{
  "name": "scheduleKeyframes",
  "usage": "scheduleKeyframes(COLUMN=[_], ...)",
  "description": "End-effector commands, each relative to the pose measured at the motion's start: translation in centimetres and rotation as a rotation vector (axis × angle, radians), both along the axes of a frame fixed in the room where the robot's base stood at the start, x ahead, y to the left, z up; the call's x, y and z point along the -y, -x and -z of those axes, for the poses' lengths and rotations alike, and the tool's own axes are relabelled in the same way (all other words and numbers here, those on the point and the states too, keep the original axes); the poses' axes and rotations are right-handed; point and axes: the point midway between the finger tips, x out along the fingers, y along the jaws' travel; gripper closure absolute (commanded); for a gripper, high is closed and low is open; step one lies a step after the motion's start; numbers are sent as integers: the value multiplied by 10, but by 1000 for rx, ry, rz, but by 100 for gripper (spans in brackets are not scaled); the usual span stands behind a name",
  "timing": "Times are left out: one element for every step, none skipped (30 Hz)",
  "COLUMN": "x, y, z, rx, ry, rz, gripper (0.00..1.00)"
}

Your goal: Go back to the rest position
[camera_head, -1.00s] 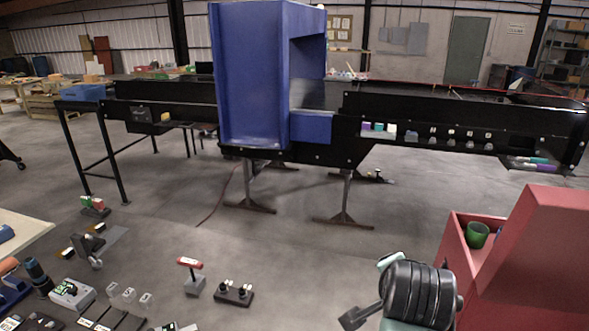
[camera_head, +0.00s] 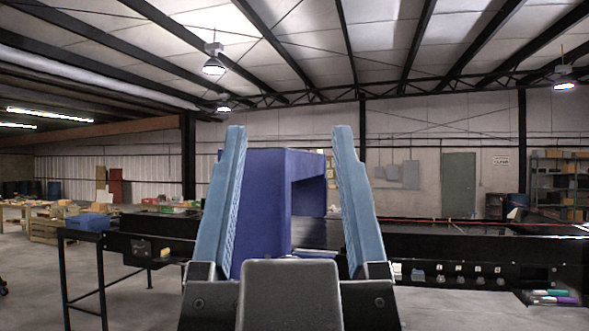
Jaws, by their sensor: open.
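My gripper (camera_head: 291,135) stands upright in the middle of the picture, close to the camera. Its two blue fingers point up and are wide apart, with nothing between them but the view behind. The blue detector housing (camera_head: 265,195) of the conveyor stands behind the fingers and is partly hidden by them. The black conveyor (camera_head: 450,250) runs out to the right of the housing, and its left part (camera_head: 130,246) shows to the left.
A blue bin (camera_head: 88,222) sits at the conveyor's left end. Small coloured items (camera_head: 551,296) lie at its lower right. Wooden pallets (camera_head: 40,225) stand far left, shelves (camera_head: 560,180) far right. The air around my gripper looks clear.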

Motion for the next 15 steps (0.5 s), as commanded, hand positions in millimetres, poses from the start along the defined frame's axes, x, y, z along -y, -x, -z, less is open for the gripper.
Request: scheduleKeyframes(x=[0, 0, 0, 0, 1, 1, 1, 1, 1, 2, 2, 2, 3, 3, 3], y=[0, 0, -1, -1, -1, -1, -1, -1, -1, -1, -1, -1, -1, -1, -1], z=[0, 0, 4, 9, 14, 21, 28, 35, 45, 54, 63, 76, 86, 96, 109], rx=[-1, -1, -2, -2, -2, -2, -2, -2, -2, -2, -2, -2, -2, -2, -2], ry=[0, -1, -1, -1, -1, -1, -1, -1, -1, -1, -1, 0, 0, 0, 0], rz=[0, 1, 1, 1, 1, 2, 3, 4, 5, 6, 8, 10, 11, 13, 16], gripper=[28, 28, 28, 28, 28, 28, 28, 28, 28, 28, 28, 28, 28, 28, 28])
